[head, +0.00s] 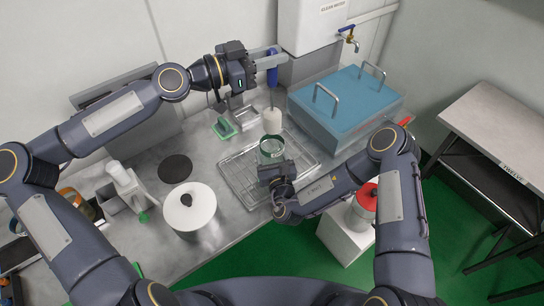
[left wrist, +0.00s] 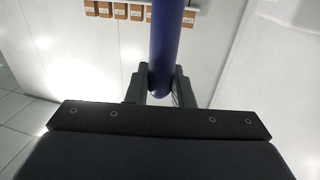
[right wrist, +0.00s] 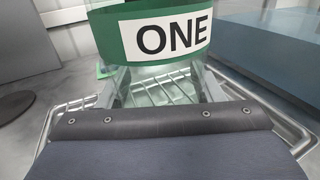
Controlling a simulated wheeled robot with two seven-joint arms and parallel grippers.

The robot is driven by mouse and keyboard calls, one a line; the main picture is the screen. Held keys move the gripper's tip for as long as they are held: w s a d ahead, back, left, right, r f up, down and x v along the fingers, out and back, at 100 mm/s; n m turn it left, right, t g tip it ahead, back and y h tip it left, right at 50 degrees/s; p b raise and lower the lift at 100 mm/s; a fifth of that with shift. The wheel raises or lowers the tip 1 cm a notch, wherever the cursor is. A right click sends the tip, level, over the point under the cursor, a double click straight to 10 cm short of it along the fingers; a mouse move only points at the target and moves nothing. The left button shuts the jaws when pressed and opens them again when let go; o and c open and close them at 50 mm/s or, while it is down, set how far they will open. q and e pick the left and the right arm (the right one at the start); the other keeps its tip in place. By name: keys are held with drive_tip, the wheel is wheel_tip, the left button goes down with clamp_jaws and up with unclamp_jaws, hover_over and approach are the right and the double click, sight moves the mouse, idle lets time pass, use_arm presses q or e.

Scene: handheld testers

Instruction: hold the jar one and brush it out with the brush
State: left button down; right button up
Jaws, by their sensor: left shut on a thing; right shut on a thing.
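My left gripper (head: 270,62) is shut on the blue handle of the brush (head: 272,75); the handle also shows in the left wrist view (left wrist: 166,45). The brush points down, with its pale bristle head (head: 272,121) just beyond and above the jar's mouth in the head view, apparently outside the jar. Jar one (head: 271,148) is clear with a green band; its label ONE shows in the right wrist view (right wrist: 172,38). My right gripper (head: 273,164) is shut on the jar from the near side, upright over the wire rack. The gap beneath it is hard to judge.
The wire rack (head: 238,178) lies on the steel counter. A green-framed item (head: 224,128) is left of the brush. A white lidded pot (head: 190,212) and dark disc (head: 175,168) are left.

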drive_tip(key=o, duration=1.2)
drive_tip(key=shift+s, duration=0.1)
drive_tip(key=v, duration=1.1)
drive_tip(key=shift+s+d, duration=0.2)
drive_tip(key=shift+s, duration=0.2)
